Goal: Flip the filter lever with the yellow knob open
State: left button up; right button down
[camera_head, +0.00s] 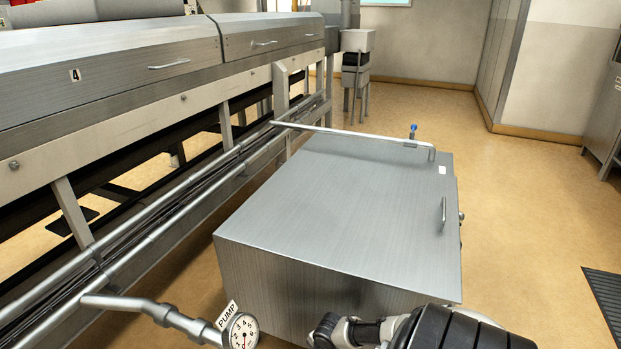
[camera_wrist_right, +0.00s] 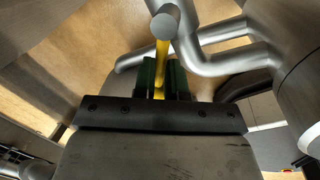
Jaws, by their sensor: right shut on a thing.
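In the right wrist view, a narrow yellow part, the lever's knob (camera_wrist_right: 161,68), runs down from behind a round grey pipe end (camera_wrist_right: 164,22). My right gripper (camera_wrist_right: 161,76) has its two dark green fingers shut on the yellow part, one on each side. The lower end of the yellow part is hidden between the fingers and behind the gripper's dark body. In the head view the yellow knob is not visible; only part of my right arm shows at the bottom right. My left gripper is in neither view.
Bent grey pipes (camera_wrist_right: 225,62) pass close beside the right gripper. In the head view, a steel cabinet (camera_head: 340,220) stands in front, with a blue knob (camera_head: 413,128) behind it and a pump gauge (camera_head: 241,331) at its near left. Open floor lies to the right.

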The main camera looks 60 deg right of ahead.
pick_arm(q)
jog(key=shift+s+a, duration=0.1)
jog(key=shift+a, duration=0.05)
pick_arm(e)
jog(key=shift+s+a+n, duration=0.1)
jog(key=shift+s+n, duration=0.05)
jog(key=shift+n, duration=0.15)
jog(key=c, duration=1.2)
grip_release()
jog(key=shift+o, duration=0.2)
jog(key=shift+r, duration=0.1)
jog(key=shift+r, duration=0.25)
jog(key=r+p, duration=0.1)
jog(key=r, duration=0.1)
jog(key=r+p, duration=0.1)
jog(key=shift+s+r, duration=0.35)
jog(key=shift+s, duration=0.05)
pick_arm(q)
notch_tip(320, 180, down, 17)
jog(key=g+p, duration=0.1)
jog(key=p, duration=0.2)
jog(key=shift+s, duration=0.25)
pick_arm(e)
notch_tip(320, 180, up, 6)
jog(key=s, duration=0.1)
jog(key=shift+a, duration=0.3)
